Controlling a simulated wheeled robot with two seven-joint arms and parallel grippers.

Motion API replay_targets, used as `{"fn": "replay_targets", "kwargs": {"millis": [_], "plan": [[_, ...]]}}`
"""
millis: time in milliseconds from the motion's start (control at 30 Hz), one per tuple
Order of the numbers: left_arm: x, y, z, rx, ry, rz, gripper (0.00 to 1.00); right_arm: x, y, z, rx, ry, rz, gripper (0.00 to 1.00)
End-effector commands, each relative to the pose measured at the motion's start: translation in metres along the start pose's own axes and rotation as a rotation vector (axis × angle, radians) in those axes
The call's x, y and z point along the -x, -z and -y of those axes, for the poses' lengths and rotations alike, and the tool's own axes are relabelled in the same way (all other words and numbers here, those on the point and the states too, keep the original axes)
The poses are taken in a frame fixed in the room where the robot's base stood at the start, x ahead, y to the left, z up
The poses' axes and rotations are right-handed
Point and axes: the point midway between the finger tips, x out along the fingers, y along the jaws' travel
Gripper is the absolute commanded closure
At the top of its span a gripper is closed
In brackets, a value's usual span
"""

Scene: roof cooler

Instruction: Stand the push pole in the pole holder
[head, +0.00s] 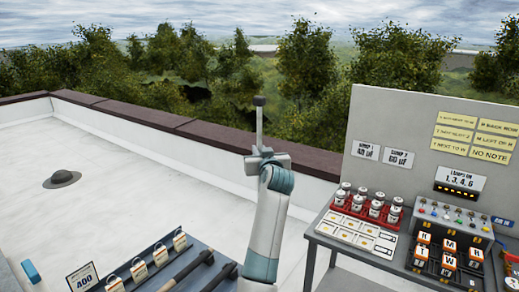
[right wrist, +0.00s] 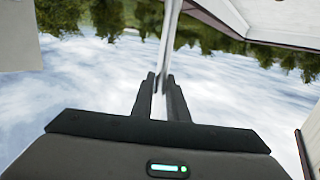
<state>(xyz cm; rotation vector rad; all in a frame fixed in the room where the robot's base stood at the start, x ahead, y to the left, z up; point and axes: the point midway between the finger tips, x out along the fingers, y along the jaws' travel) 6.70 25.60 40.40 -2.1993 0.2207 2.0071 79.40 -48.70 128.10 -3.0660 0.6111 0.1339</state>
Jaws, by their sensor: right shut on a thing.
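The push pole (head: 259,124) is a thin light-grey rod with a dark cap at its upper end. It stands nearly upright in my right gripper (head: 267,156), in front of the dark roof parapet. In the right wrist view the pole (right wrist: 169,45) runs between the two dark fingers of the right gripper (right wrist: 162,84), which is shut on it. The pole's lower part is hidden behind the gripper and arm in the head view. I cannot make out the pole holder in either view. My left gripper is not in view.
A workbench (head: 325,233) at right carries a red rack (head: 357,216) of several bottles, labelled cards, orange-lettered blocks and a grey back panel (head: 395,110). A dark tray (head: 207,249) with tags and dark bars lies at the lower front. A round roof vent (head: 62,179) stands at left; the white roof around it is clear.

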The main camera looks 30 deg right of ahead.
Motion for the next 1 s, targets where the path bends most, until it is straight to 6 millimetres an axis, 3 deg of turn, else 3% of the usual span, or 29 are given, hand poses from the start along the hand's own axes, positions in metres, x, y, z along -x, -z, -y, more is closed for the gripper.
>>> {"fn": "replay_targets", "kwargs": {"millis": [1000], "plan": [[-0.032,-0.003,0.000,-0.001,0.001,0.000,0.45,-0.006,-0.068,0.000,0.002,-0.001,-0.002,1.00]]}}
